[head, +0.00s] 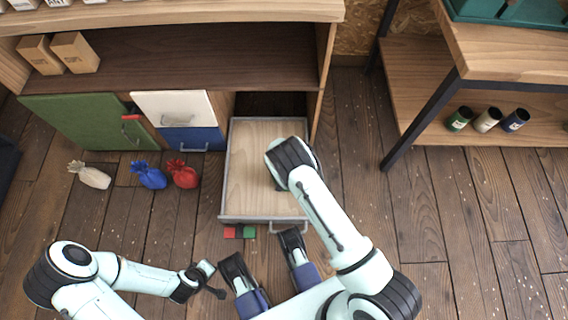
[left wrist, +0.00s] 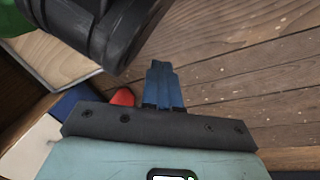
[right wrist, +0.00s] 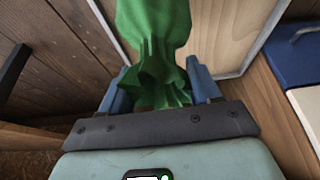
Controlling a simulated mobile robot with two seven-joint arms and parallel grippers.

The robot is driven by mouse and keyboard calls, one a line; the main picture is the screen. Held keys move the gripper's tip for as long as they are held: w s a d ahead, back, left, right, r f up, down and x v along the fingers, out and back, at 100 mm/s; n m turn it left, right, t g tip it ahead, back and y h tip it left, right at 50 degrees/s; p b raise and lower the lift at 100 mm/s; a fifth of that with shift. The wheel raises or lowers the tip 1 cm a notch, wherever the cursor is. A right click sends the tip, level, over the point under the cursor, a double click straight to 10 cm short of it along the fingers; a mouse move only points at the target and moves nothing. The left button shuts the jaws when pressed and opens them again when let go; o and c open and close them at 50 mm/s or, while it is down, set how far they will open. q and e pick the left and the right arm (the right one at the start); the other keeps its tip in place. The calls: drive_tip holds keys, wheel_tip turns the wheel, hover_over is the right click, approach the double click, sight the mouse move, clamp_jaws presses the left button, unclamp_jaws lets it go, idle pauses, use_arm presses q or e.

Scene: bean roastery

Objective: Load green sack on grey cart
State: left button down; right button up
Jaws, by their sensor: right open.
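The green sack (right wrist: 155,25) shows in the right wrist view, over or in a wood-floored, grey-rimmed tray (head: 237,190) like a pulled-out drawer. I cannot tell if this tray is the grey cart; no other grey cart shows. My right gripper (right wrist: 158,92) is open, its blue fingers on either side of the sack's gathered neck. In the head view my right arm hides that gripper and nearly all of the sack. My left gripper (left wrist: 164,85) is shut and empty, left of the tray's front in the head view.
White (head: 90,176), blue (head: 149,176) and red (head: 184,174) sacks lie on the floor left of the tray. A cabinet with a green door (head: 75,120) stands behind them. A table with several small cans (head: 487,119) on its shelf stands right. Floor between is clear.

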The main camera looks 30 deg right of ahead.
drive_tip(key=shift+r, duration=0.2)
drive_tip(key=p+v, duration=0.4)
drive_tip(key=v, duration=0.8)
drive_tip(key=s+f+g+y, duration=0.1)
drive_tip(key=s+f, duration=0.1)
drive_tip(key=s, duration=0.6)
drive_tip(key=s+f+g+y, duration=0.1)
drive_tip(key=s+f, duration=0.2)
drive_tip(key=s, duration=0.4)
use_arm(q)
wheel_tip(320, 180, up, 6)
drive_tip(key=s+d, duration=0.1)
drive_tip(key=d, duration=0.1)
drive_tip(key=shift+d+m+h, duration=0.3)
drive_tip(key=shift+d, duration=0.1)
use_arm(e)
drive_tip(key=s+a+r+y, duration=0.2)
drive_tip(key=s+a+r, duration=0.1)
drive_tip(key=s, duration=0.5)
drive_tip(key=shift+a+r+n+y, duration=0.3)
drive_tip(key=shift+a+r, duration=0.05)
drive_tip(key=shift+a, duration=0.15)
use_arm(q)
drive_tip(key=shift+s, duration=0.1)
